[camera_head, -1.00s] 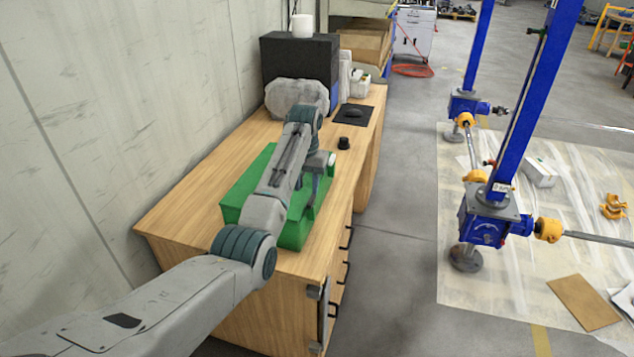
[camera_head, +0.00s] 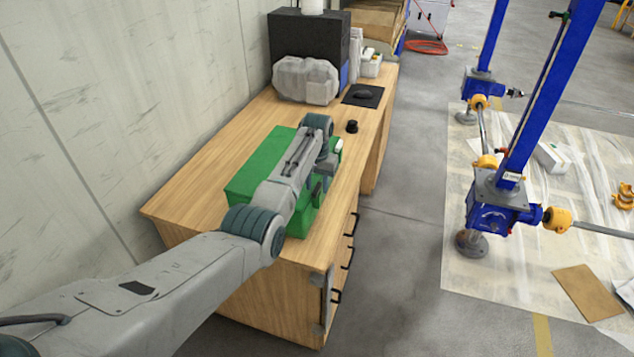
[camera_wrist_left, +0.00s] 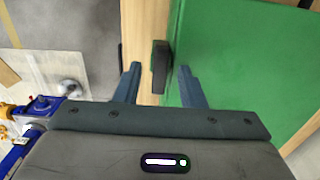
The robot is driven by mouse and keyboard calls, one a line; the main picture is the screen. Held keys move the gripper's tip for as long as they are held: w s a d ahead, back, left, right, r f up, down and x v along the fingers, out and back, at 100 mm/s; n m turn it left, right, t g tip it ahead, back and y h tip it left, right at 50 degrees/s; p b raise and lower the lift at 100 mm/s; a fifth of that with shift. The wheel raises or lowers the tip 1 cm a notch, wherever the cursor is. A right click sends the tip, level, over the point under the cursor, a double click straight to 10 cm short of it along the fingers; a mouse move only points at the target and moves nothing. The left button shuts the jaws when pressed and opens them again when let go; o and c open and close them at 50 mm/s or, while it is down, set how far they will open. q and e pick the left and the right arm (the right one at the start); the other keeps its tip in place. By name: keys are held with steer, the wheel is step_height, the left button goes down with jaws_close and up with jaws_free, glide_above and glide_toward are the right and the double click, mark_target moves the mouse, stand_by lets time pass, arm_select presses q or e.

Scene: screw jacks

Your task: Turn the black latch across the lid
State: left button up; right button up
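The green box (camera_head: 255,163) with a flat green lid (camera_wrist_left: 245,60) lies on the wooden desk, partly hidden under my left arm in the head view. The black latch (camera_wrist_left: 160,66) is at the lid's edge in the left wrist view, and it shows small and dark in the head view (camera_head: 316,190). My left gripper (camera_wrist_left: 158,82) is open. Its two fingers stand on either side of the latch, with a gap on both sides; I cannot tell whether either finger touches it. My right gripper is not in view.
The wooden desk (camera_head: 190,200) has a black knob-like object (camera_head: 352,126), a dark mat with a mouse (camera_head: 362,95), and a grey lumpy object (camera_head: 305,80) behind the box. Blue screw jacks (camera_head: 495,205) stand on the floor to the right.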

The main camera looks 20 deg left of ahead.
arm_select(q)
steer(key=shift+f, duration=0.25)
jaws_close()
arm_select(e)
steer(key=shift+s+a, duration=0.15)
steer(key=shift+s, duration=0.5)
